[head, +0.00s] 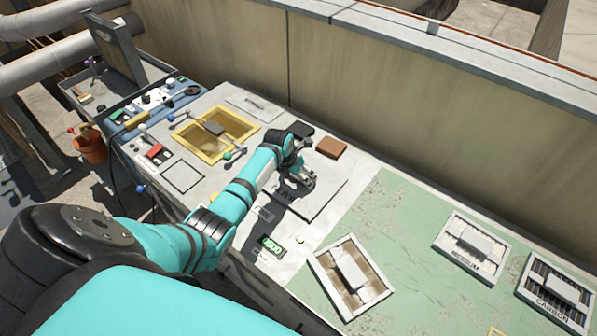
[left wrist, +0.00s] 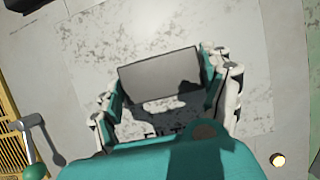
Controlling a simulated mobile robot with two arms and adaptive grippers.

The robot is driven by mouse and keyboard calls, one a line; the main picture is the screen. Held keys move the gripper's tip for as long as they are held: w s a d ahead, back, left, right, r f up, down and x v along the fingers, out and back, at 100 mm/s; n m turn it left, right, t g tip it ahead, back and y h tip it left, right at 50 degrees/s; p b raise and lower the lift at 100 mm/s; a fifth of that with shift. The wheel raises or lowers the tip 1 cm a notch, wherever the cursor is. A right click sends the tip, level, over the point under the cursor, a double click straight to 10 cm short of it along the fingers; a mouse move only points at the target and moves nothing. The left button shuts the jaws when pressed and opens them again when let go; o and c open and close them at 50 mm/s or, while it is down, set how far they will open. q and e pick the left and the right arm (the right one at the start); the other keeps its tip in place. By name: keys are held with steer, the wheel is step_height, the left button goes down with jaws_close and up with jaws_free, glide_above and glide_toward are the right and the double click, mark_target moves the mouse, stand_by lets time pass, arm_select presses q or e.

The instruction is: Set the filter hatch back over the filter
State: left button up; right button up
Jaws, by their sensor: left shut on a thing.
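The filter hatch (head: 322,201) is a flat pale grey plate with worn paint and dark lettering, on or just above the grey top of the unit. In the left wrist view, its plate (left wrist: 90,42) spreads around and under my fingers. My left gripper (head: 303,181) is shut on the hatch's raised grey block handle, which shows between the fingers (left wrist: 160,78). I cannot tell whether the plate touches the surface. No filter shows beneath the hatch; the plate and my arm cover that spot. My right gripper is not in view.
A brown block (head: 331,147) lies behind the hatch. A framed brown filter (head: 323,277) and panels marked MEDIUM (head: 449,238) and CARBON (head: 527,288) lie on the green surface. A yellow frame (head: 243,124) is left; a green display (head: 271,246) is in front.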

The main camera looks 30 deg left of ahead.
arm_select(q)
steer(key=shift+f, duration=0.3)
stand_by(1.2)
steer(key=o, duration=1.3)
steer(key=shift+o, duration=0.5)
steer(key=shift+f, duration=0.1)
steer(key=v, duration=1.2)
steer(key=shift+s, duration=0.1)
